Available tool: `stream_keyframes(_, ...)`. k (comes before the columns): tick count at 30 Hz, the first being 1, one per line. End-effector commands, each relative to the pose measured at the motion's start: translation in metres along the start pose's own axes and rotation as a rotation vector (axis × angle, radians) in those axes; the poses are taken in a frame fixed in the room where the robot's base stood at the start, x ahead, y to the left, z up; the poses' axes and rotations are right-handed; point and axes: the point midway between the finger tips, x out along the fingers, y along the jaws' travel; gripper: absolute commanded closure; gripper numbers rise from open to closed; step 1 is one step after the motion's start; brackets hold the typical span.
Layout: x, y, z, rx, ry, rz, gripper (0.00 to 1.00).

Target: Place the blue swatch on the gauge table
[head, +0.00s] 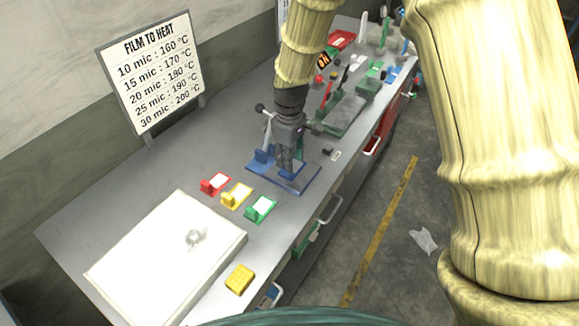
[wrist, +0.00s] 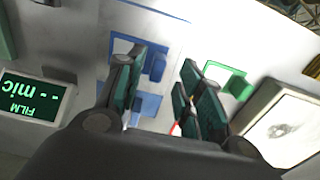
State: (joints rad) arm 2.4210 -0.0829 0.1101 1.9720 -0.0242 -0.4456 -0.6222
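My gripper (head: 287,168) points down over a dark blue-edged plate on the bench, which looks like the gauge table (head: 302,183). In the wrist view, my gripper's fingers (wrist: 165,100) are apart, with a clear gap between them. A blue frame with a raised blue tab, which looks like the blue swatch (wrist: 157,68), shows beyond and between the fingers, not gripped. More blue lies nearer my gripper, partly hidden by it. In the head view, blue pieces (head: 258,166) stand beside and under my gripper; I cannot tell which is the swatch there.
Red (head: 215,183), yellow (head: 237,196) and green (head: 261,208) swatches lie in a row near the blue pieces. A white flat box (head: 165,260) and a yellow block (head: 240,279) are at the near end. Tools crowd the far end.

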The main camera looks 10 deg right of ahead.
Motion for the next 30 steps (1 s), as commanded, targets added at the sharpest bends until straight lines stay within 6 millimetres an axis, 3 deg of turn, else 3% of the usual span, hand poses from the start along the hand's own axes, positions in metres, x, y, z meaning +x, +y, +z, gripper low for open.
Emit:
stream_keyframes(15, -0.06, 0.001, -0.001, 0.0, 0.002, 0.001, 0.63)
stream_keyframes(30, -0.068, 0.0, 0.0, 0.0, 0.001, 0.0, 0.63)
